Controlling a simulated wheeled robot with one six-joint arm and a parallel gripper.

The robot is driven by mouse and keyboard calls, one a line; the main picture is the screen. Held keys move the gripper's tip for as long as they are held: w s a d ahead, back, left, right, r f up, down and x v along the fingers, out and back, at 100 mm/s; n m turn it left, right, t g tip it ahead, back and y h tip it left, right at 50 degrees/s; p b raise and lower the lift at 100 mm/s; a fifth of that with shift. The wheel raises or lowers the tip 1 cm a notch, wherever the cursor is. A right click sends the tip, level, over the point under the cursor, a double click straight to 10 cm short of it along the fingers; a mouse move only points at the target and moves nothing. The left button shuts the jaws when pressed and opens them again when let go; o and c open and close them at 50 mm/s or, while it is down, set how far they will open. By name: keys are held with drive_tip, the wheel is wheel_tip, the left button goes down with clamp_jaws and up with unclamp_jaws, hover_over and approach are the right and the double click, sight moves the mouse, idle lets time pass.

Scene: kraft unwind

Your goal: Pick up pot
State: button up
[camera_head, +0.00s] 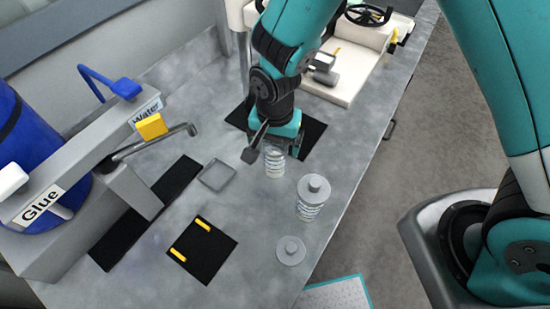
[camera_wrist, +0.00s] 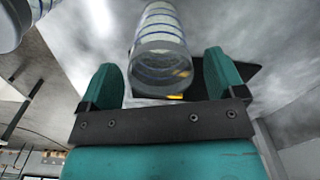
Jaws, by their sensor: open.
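A clear pot with blue bands (camera_head: 275,161) stands on the grey bench under my gripper (camera_head: 273,150), partly hidden by it. In the wrist view the same pot (camera_wrist: 162,45) lies between the two teal fingers of my gripper (camera_wrist: 165,70), with a gap visible at each finger. Its round near end faces the camera and no lid shows on it. My gripper is open, pointing down from above the pot.
A second banded pot with a grey lid (camera_head: 313,198) stands close to the right. A loose lid (camera_head: 291,250) lies in front. A small tray (camera_head: 216,175), black mats (camera_head: 202,250) and the glue dispenser (camera_head: 70,195) are left. The bench edge is at right.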

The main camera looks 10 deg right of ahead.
drive_tip(key=shift+f, duration=1.35)
drive_tip(key=shift+c, duration=0.3)
drive_tip(key=c, duration=1.2)
drive_tip(key=shift+r, duration=0.1)
drive_tip(key=shift+c, duration=0.2)
